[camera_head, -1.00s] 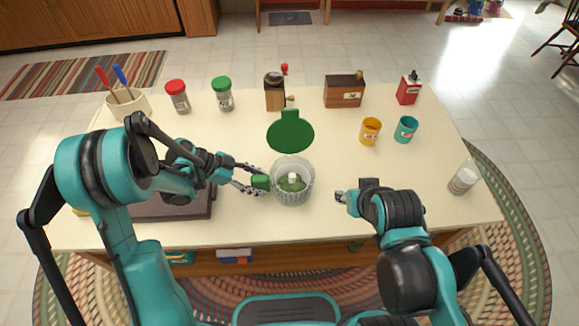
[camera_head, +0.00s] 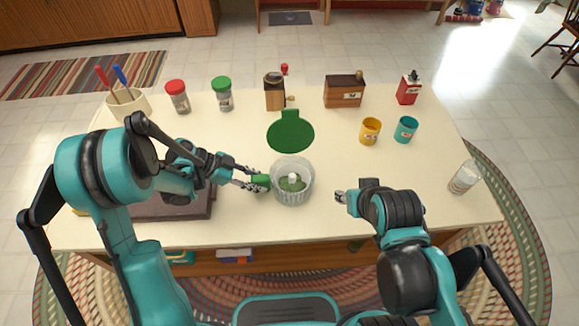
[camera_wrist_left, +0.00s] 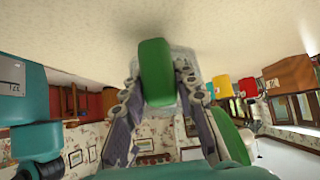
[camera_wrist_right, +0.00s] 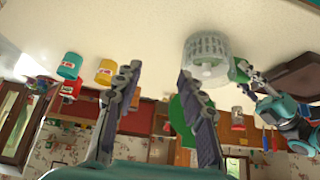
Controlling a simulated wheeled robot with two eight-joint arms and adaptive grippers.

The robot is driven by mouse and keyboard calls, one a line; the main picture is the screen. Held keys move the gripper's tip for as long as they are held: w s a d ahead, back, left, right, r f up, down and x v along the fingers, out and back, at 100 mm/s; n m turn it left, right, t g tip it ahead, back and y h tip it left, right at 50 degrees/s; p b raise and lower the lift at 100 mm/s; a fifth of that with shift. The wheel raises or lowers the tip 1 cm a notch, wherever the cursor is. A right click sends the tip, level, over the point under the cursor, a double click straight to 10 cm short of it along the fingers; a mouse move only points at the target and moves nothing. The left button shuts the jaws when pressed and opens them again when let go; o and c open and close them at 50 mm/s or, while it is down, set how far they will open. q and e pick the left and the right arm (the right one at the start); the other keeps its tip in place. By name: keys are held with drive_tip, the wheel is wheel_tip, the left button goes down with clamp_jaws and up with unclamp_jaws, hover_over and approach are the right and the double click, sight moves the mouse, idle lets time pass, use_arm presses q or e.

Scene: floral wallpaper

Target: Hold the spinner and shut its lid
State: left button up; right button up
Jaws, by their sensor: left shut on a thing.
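The spinner is a clear ribbed bowl (camera_head: 292,186) with a green handle (camera_head: 261,183) on its left side and green contents inside. Its round green lid (camera_head: 290,133) stands open behind the bowl. My left gripper (camera_head: 258,183) is shut on the green handle. The handle (camera_wrist_left: 156,72) also shows between the fingers in the left wrist view, with the clear bowl behind it. My right gripper (camera_head: 341,196) is to the right of the bowl, apart from it. In the right wrist view its fingers (camera_wrist_right: 160,98) are spread with nothing between them, and the bowl (camera_wrist_right: 207,52) is beyond.
A dark board (camera_head: 175,207) lies under my left arm. Yellow (camera_head: 370,131) and teal (camera_head: 405,129) cups stand at the right, and a glass jar (camera_head: 464,178) near the right edge. Jars, a grinder (camera_head: 274,94) and a wooden box (camera_head: 344,91) line the back.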

idle(0.3)
drive_tip(key=shift+c, duration=1.4)
drive_tip(key=n+g+y, duration=0.2)
drive_tip(key=n+y, duration=0.1)
drive_tip(key=y, duration=0.7)
approach(277, 120)
drive_tip(key=f, duration=0.1)
drive_tip(key=w, duration=0.1)
drive_tip(key=w+n+y, duration=0.1)
drive_tip(key=w+d+y, duration=0.1)
drive_tip(key=shift+w+d+r, duration=0.1)
drive_tip(key=shift+w+r, duration=0.2)
drive_tip(key=d+f+n+g+y, duration=0.3)
drive_tip(key=n+g+y, duration=0.25)
drive_tip(key=n, duration=0.75)
drive_tip(key=shift+y, duration=0.25)
drive_tip(key=a, duration=1.1)
drive_tip(key=shift+w+a+r, duration=0.15)
drive_tip(key=shift+a, duration=0.15)
